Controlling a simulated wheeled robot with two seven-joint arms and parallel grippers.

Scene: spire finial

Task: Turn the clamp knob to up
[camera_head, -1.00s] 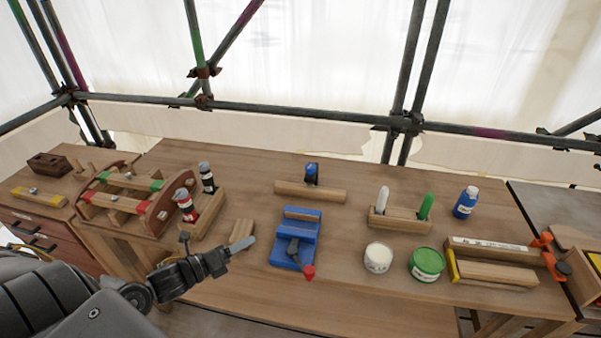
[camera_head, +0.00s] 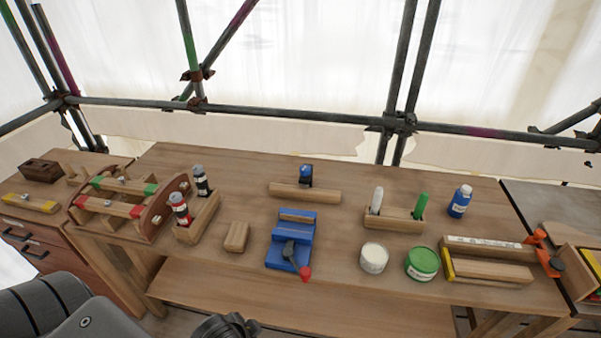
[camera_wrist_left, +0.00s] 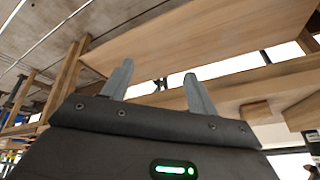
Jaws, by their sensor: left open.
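An orange clamp (camera_head: 541,250) grips the right end of a long wooden piece at the bench's right side. A dark round knob (camera_head: 557,264) sits on it; its turn angle is too small to read. A blue vise (camera_head: 292,238) stands mid-bench, with a dark lever ending in a red knob (camera_head: 305,273) that points down toward the front edge. My left gripper (camera_wrist_left: 158,68) is open and empty in the left wrist view, with wooden bench parts beyond its fingers. In the head view only part of my left arm shows at the bottom, away from both knobs. My right gripper is out of view.
A white tub (camera_head: 374,258), a green tin (camera_head: 422,264) and a blue bottle (camera_head: 460,201) stand between vise and clamp. A wooden block (camera_head: 236,237) lies left of the vise. A lower shelf (camera_head: 300,295) runs below the front edge.

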